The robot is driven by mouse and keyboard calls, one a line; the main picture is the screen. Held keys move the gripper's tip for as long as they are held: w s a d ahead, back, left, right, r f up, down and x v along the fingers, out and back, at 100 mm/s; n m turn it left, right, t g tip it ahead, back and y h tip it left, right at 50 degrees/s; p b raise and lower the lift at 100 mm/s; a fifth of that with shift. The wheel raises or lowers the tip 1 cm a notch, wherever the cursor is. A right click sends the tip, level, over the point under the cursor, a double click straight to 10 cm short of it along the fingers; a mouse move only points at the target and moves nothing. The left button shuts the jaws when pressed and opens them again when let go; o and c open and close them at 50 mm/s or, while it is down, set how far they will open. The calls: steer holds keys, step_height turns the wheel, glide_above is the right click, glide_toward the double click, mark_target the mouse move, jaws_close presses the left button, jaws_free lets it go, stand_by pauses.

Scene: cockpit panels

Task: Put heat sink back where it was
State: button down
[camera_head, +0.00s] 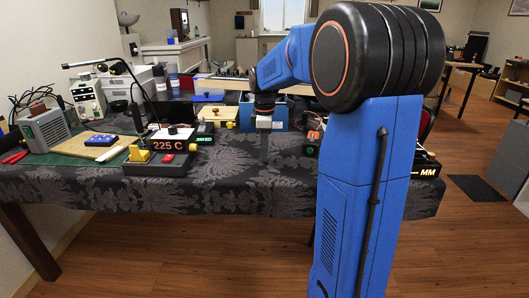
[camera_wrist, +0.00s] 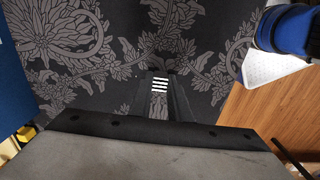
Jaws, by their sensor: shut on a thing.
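The heat sink (camera_wrist: 159,84) shows in the wrist view as a small block with light and dark stripes between my fingertips. My gripper (camera_wrist: 160,92) is shut on it, over the dark floral tablecloth. In the head view my gripper (camera_head: 264,153) points down near the front middle of the table. The heat sink is too small to make out there. I cannot tell its height above the cloth, or which spot it came from.
A unit reading "225 C" (camera_head: 168,146) stands left of my gripper on the table (camera_head: 240,184). A blue box (camera_head: 247,115) stands behind. Small devices (camera_head: 314,138) are at the right, partly behind my arm. The cloth around my gripper is mostly bare.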

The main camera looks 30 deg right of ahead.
steer(key=shift+f, duration=0.15)
steer(key=c, duration=1.7)
jaws_free()
steer(key=shift+o, duration=0.2)
step_height(320, 180, up, 12)
steer(key=s+a+m+t, duration=0.1)
steer(key=s+a+m, duration=0.1)
steer(key=s+a, duration=0.4)
steer(key=s+a+f+m+t, duration=0.1)
steer(key=s+a+f+m, duration=0.2)
steer(key=s+f, duration=0.2)
steer(key=s+a+f+m+t, duration=0.1)
steer(key=s+a+f+m, duration=0.2)
steer(key=s, duration=0.8)
steer(key=s+a+f+m+t, duration=0.1)
steer(key=s+a+f+m, duration=0.2)
steer(key=s+f, duration=0.3)
steer(key=shift+s+a+f+t, duration=0.35)
steer(key=shift+s+a+t, duration=0.05)
steer(key=shift+s, duration=0.7)
